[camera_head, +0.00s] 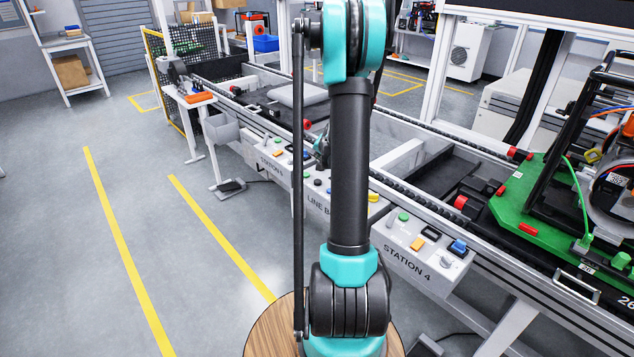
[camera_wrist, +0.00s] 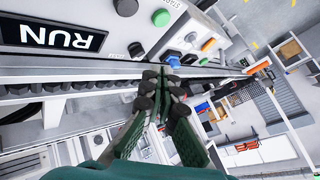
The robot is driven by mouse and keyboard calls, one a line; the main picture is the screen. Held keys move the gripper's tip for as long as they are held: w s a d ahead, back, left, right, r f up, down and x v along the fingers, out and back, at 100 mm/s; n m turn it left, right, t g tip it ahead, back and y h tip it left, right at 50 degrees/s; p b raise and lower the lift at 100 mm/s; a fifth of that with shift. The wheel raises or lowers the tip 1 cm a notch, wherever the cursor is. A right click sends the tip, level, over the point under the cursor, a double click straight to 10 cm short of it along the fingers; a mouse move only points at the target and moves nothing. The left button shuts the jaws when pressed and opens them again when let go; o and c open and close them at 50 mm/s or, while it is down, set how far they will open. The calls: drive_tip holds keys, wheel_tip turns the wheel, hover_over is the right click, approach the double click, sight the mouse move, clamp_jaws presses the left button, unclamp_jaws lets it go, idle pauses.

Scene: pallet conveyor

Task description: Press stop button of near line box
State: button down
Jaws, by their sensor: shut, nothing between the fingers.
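The line box (camera_head: 318,202) is a pale panel on the conveyor's near side, lettered "LINE B", with the rest hidden behind my arm. A black button (camera_head: 318,182) shows on it. In the wrist view, a pale panel with an inverted "RUN" display (camera_wrist: 52,36) carries a green button (camera_wrist: 160,17) and a black knob (camera_wrist: 125,7). I cannot make out a stop button for certain. My gripper (camera_wrist: 165,82) is shut and empty, apart from the panel's buttons in the picture. In the head view it is mostly hidden behind my arm.
The "STATION 4" box (camera_head: 420,243) stands to the right, with another station box (camera_head: 272,147) to the left. A green pallet (camera_head: 530,205) with a machine sits on the conveyor at right. The floor at left is clear between yellow lines (camera_head: 120,240).

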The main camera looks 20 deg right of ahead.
sight(318, 182)
drive_tip(key=shift+f, duration=4.2)
drive_tip(key=shift+f, duration=0.1)
drive_tip(key=shift+f, duration=0.3)
drive_tip(key=shift+f, duration=0.55)
drive_tip(key=shift+r, duration=1)
drive_tip(key=shift+r, duration=2.5)
drive_tip(key=shift+s+a, duration=0.1)
